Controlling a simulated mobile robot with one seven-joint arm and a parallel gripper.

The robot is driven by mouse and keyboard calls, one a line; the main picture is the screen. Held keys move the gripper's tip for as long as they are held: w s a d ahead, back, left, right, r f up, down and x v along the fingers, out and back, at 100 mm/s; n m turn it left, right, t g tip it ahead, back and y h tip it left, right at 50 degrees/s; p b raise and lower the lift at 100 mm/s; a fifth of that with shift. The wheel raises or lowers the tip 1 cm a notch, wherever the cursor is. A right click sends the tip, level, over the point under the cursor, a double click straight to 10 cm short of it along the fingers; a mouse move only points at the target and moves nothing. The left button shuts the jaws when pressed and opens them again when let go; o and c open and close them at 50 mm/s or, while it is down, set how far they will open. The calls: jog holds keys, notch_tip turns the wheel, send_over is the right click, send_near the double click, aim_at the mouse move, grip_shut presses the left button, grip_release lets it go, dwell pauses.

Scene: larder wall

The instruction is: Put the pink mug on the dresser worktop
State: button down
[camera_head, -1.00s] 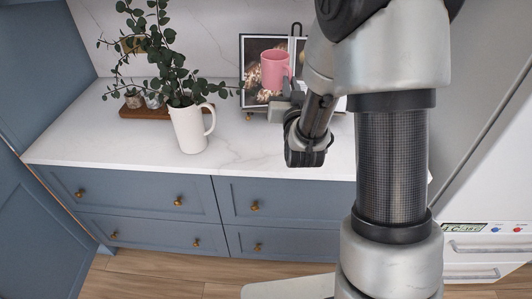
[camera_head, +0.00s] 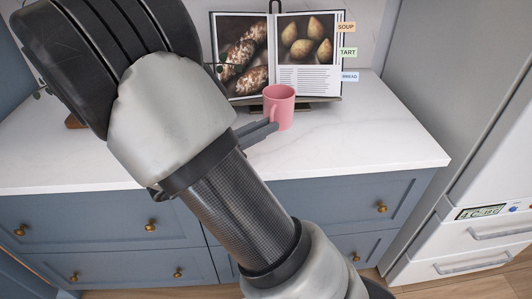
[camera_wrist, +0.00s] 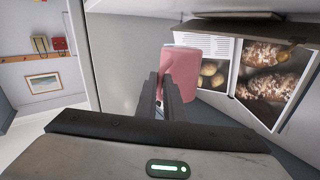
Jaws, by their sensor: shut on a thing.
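The pink mug (camera_head: 283,110) is upright over the back part of the white marble dresser worktop (camera_head: 365,145), in front of the open book. My gripper (camera_head: 271,126) reaches it from the left, with its fingers shut on the mug's handle side. I cannot tell whether the mug's base touches the worktop. In the wrist view, the mug (camera_wrist: 190,70) stands just beyond my gripper's fingers (camera_wrist: 164,86), which cover part of it. My arm hides much of the left of the worktop in the head view.
An open cookbook (camera_head: 305,78) with coloured tabs stands on a dark stand behind the mug. A white fridge (camera_head: 478,225) is to the right of the dresser. Blue drawers (camera_head: 340,205) with brass knobs are below. The worktop right of the mug is clear.

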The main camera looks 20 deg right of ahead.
notch_tip(320, 180, down, 8)
jog(key=shift+r+b, duration=0.2)
jog(key=shift+b, duration=0.7)
jog(key=shift+f, duration=0.15)
jog(key=c, duration=2.3)
grip_release()
jog(key=shift+f, duration=0.1)
jog(key=o, duration=0.4)
jog(key=shift+o, duration=0.2)
jog(key=shift+a+r, duration=0.1)
jog(key=shift+r, duration=0.2)
jog(key=p+v, duration=0.1)
jog(key=v, duration=1)
jog(key=shift+s+a, duration=0.2)
jog(key=shift+a, duration=0.15)
